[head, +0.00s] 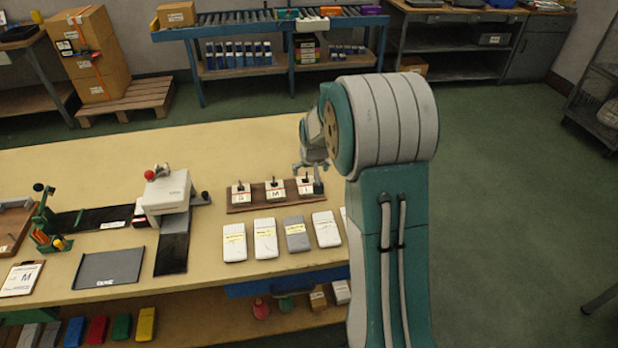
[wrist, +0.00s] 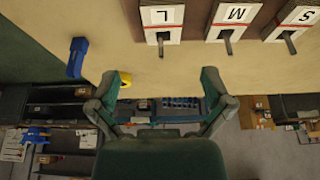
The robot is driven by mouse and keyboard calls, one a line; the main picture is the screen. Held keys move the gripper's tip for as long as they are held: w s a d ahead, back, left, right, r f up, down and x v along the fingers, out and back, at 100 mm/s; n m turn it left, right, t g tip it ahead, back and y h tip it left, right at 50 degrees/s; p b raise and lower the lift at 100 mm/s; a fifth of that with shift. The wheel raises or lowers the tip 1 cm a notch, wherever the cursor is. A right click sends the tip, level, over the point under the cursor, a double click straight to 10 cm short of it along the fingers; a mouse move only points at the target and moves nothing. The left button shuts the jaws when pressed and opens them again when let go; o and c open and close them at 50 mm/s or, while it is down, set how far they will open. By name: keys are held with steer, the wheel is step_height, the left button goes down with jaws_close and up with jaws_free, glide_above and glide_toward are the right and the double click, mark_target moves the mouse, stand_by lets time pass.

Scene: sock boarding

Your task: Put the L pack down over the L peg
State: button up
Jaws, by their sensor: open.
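A brown peg board (head: 248,206) on the table carries three dark upright pegs with white labels. In the wrist view the labels read L, M and S from left to right. The L peg (wrist: 161,47) is beside the L label (wrist: 162,16); in the head view it is at the right end, near my gripper. My gripper (wrist: 160,80) is open with nothing visible between its fingers. In the head view my gripper (head: 312,165) is over the board's right end, partly covered by my arm. Several flat packs lie in front of the board; I cannot tell which is the L pack.
The row includes white packs (head: 265,238) and a grey pack (head: 297,234); my arm partly hides the rightmost. A white machine (head: 168,192) and a dark sheet (head: 108,268) are to the left.

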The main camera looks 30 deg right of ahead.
steer(key=s+a+r+n, duration=0.1)
steer(key=s+a+r, duration=0.9)
steer(key=s+r, duration=0.4)
steer(key=s+a+r+n, duration=0.1)
steer(key=s+a+r, duration=0.1)
steer(key=s, duration=0.6)
steer(key=s+a+r+n+t+y, duration=0.1)
steer(key=s+a, duration=0.3)
steer(key=s, duration=0.4)
steer(key=shift+s+r, duration=0.3)
steer(key=shift+r, duration=0.1)
